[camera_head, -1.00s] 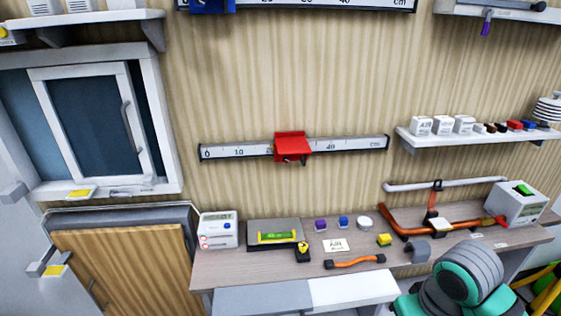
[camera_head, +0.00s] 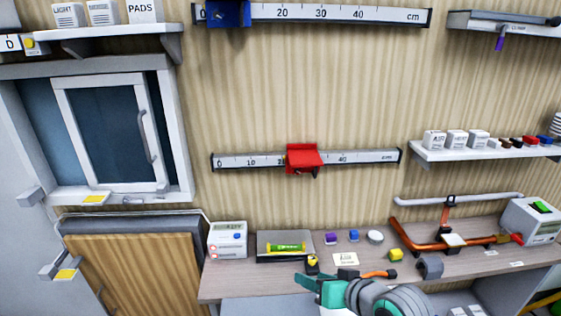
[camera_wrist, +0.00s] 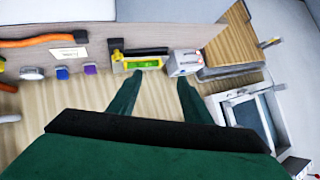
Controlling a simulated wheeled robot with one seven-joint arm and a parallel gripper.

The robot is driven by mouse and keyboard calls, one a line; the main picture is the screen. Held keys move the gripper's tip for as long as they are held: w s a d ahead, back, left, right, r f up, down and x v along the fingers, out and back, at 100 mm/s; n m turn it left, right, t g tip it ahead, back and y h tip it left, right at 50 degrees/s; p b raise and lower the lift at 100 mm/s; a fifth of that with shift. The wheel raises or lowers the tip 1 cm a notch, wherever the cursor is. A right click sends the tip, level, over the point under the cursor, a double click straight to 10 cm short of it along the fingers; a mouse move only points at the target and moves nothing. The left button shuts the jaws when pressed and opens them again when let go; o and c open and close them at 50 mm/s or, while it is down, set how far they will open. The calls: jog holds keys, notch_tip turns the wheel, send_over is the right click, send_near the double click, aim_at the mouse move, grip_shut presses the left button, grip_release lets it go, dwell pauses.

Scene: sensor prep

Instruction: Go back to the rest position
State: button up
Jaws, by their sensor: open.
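My gripper shows in the wrist view (camera_wrist: 160,88) with its two green fingers apart and nothing between them. In the head view my green and grey gripper (camera_head: 310,292) is at the bottom, in front of the workbench's front edge, partly cut off by the frame. The workbench (camera_head: 225,285) carries a spirit level (camera_head: 286,248) with a green vial, a white meter box (camera_head: 228,240) and an orange cable (camera_head: 378,274), which my arm partly hides. The fingers appear apart from these objects.
Wall rails carry a red slider (camera_head: 304,158) and a blue slider (camera_head: 228,14). A white shelf (camera_head: 480,152) at right holds several small blocks. An orange pipe (camera_head: 420,236) lies on the bench's right side. A sliding window (camera_head: 112,135) is at left.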

jog(key=w+a+r+m+t+y, duration=0.1)
jog(key=w+a+m+t+y, duration=0.2)
jog(key=a, duration=0.4)
jog(key=s+a+f+m+t+h, duration=0.4)
jog(key=a+f+m+t+h, duration=0.1)
jog(key=f, duration=0.2)
jog(key=s+f+g+h, duration=0.1)
jog(key=s+f+h, duration=0.3)
jog(key=s+f, duration=0.75)
jog(key=s+d+n, duration=0.1)
jog(key=s+n, duration=0.2)
jog(key=s, duration=0.9)
jog(key=s+d+n, duration=0.2)
jog(key=s+n, duration=0.1)
jog(key=s, duration=0.9)
jog(key=shift+d+n+g, duration=0.3)
jog(key=shift+g, duration=0.1)
jog(key=c, duration=0.4)
jog(key=shift+o, duration=0.2)
jog(key=shift+f, duration=0.1)
